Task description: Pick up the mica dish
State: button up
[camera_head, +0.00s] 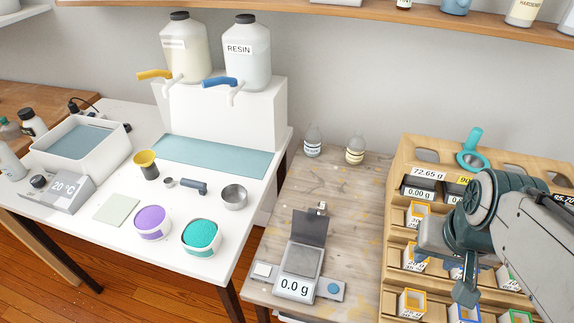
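No dish in view carries a readable mica label. Two white tubs with coloured contents stand near the front of the white table: a purple one (152,223) and a teal one (201,237) to its right. A small grey metal dish (234,197) sits behind and right of the teal tub. I cannot tell which of these is the mica dish. My gripper (464,294) is far to the right, over the wooden rack, pointing down. It is well apart from the tubs and the metal dish. Its finger opening is not clear from this angle.
A scale (298,285) reading 0.0 g stands on the worn wooden table (345,200), with two small bottles behind. The wooden rack (395,240) holds several labelled boxes and a teal funnel (472,150). Resin jugs (247,60) stand on a white block; a shelf runs above.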

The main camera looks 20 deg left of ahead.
aim_at(234, 196)
jog(key=u, duration=3.55)
jog(key=i, duration=1.2)
jog(key=z, duration=3.3)
